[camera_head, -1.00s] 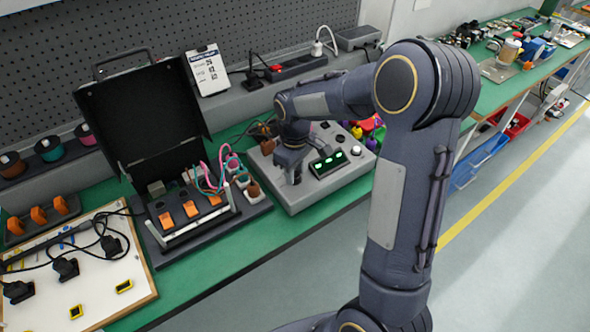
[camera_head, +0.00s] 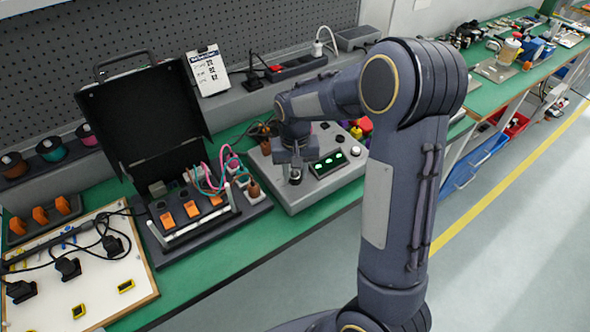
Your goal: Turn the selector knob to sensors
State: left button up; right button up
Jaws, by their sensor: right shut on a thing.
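The grey control panel (camera_head: 323,193) sits on the green bench, with a dark display showing green lit marks (camera_head: 330,163) and a white round button (camera_head: 356,151). My right gripper (camera_head: 295,174) points down at the panel's left part, left of the display, and is shut on the selector knob. The knob is largely hidden by the gripper, so its pointer and the labels around it cannot be read. My left gripper is not in view.
Left of the panel stands an open black case (camera_head: 145,115) with orange switches and coloured cables. A white board (camera_head: 95,290) with black plugs lies further left. A clipboard (camera_head: 208,72) leans behind. My right arm covers the bench right of the panel.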

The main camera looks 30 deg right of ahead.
aim_at(295, 175)
jog(key=shift+m, duration=0.4)
jog(key=o, duration=1)
notch_tip(295, 175, up, 8)
jog(key=shift+f, duration=0.1)
dwell(0.5)
jog(key=s+a+r+n+t+y, duration=0.1)
jog(key=s+a+t, duration=0.1)
jog(key=s, duration=0.5)
jog(key=s+a+r+n+t+y, duration=0.1)
jog(key=s+a, duration=0.2)
jog(key=s, duration=0.5)
jog(key=s+a+r+n+t+y, duration=0.1)
jog(key=s+a+t, duration=0.1)
jog(key=s, duration=0.5)
jog(key=shift+s+a+r+n+t+y, duration=0.15)
jog(key=shift+s+r+n+t+y, duration=0.15)
jog(key=shift+s+r+y, duration=0.1)
